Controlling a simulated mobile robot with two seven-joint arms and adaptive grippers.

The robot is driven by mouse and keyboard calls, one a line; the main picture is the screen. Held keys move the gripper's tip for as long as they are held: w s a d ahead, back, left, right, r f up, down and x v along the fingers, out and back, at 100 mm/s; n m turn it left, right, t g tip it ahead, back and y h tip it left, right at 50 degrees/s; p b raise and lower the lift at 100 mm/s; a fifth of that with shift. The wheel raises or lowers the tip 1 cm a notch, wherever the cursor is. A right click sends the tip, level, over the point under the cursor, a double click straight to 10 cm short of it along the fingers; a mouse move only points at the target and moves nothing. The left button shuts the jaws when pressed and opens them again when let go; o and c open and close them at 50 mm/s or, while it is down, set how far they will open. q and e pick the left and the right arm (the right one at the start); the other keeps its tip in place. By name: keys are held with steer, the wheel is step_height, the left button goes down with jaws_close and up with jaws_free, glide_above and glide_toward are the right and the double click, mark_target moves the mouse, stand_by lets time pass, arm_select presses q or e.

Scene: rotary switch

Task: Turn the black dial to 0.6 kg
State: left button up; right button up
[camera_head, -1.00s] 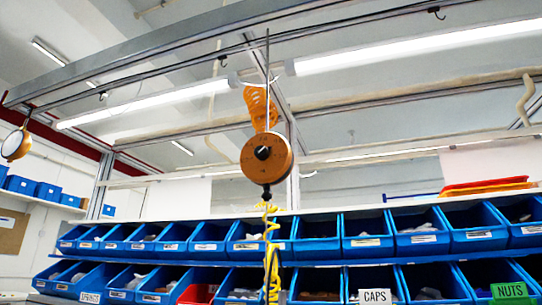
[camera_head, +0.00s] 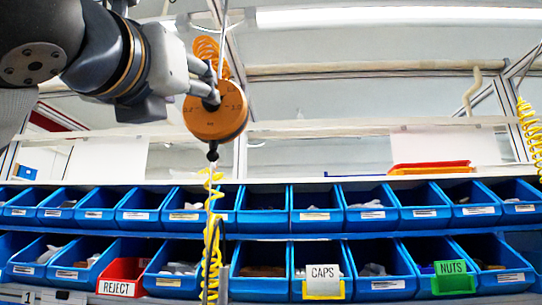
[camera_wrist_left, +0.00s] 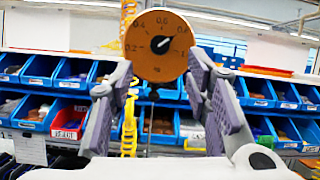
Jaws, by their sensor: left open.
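The orange round scale (camera_head: 224,125) hangs from an overhead rail, with the black dial (camera_head: 211,101) at its centre. In the left wrist view the scale face (camera_wrist_left: 151,66) shows printed kg marks, and the black dial (camera_wrist_left: 161,45) has a white pointer aimed up and right, near 0.8. My left gripper (camera_head: 207,86) reaches in from the upper left, its fingertips close to the dial. In the wrist view the open fingers (camera_wrist_left: 160,68) stand apart on either side of the scale face, with the dial slightly above the line between the tips. Contact cannot be told. My right gripper is not visible.
Two rows of blue bins (camera_head: 316,212) stand behind, with a red reject bin (camera_head: 122,275). Another yellow coil (camera_head: 531,135) hangs at the far right.

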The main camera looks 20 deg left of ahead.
arm_select(q)
steer(key=x, duration=0.8)
steer(key=shift+w, duration=0.1)
jaws_close()
